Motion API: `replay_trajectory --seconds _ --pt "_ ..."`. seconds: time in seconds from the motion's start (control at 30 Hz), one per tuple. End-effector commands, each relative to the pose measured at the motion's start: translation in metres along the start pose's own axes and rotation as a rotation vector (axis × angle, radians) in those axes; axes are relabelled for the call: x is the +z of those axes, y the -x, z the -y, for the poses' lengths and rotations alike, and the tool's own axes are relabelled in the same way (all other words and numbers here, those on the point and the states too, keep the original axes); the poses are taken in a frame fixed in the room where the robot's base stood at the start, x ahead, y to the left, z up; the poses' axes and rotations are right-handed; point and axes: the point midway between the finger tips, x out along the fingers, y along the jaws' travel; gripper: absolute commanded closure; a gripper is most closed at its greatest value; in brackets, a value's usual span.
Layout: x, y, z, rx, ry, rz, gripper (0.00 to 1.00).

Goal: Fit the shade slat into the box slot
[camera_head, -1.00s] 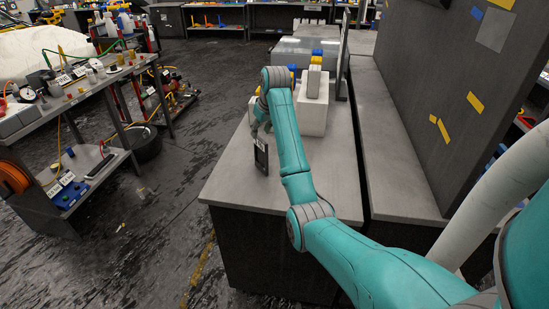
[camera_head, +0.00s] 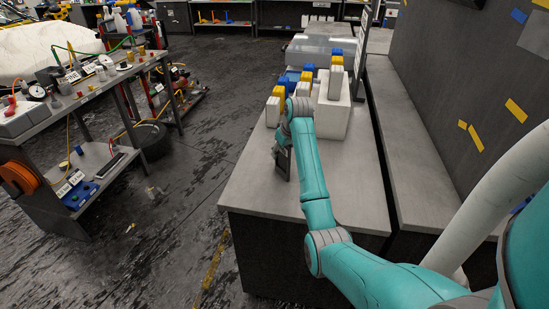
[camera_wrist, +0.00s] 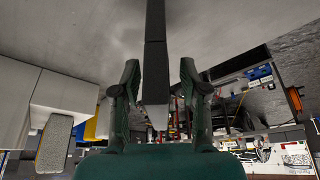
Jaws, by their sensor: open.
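The dark shade slat (camera_head: 284,164) stands upright on the grey worktop, near its left edge in the head view. In the wrist view the slat (camera_wrist: 155,60) is a dark strip between my two fingers. My gripper (camera_wrist: 158,70) is open, with one finger on each side of the slat and a visible gap to each. In the head view my gripper (camera_head: 281,148) is at the slat's upper end and partly hides it. A white box (camera_head: 333,110) stands farther back on the worktop; I cannot make out its slot.
White blocks with yellow and blue tops (camera_head: 279,98) stand beside and behind the box. A dark upright panel (camera_head: 362,45) stands right of the box. The front of the worktop (camera_head: 265,190) is clear.

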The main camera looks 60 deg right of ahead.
Motion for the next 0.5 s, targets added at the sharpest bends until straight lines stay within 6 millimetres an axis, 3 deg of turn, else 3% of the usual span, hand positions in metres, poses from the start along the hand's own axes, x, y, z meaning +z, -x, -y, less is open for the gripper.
replay_trajectory --seconds 0.27,0.43,0.5 --pt "0.0036 -0.0024 -0.0022 0.001 -0.001 -0.001 0.59" --pt "0.0035 -0.0024 -0.0021 0.0 -0.001 -0.001 1.0" --pt "0.0034 -0.0024 -0.0021 0.0 -0.001 -0.001 1.0"
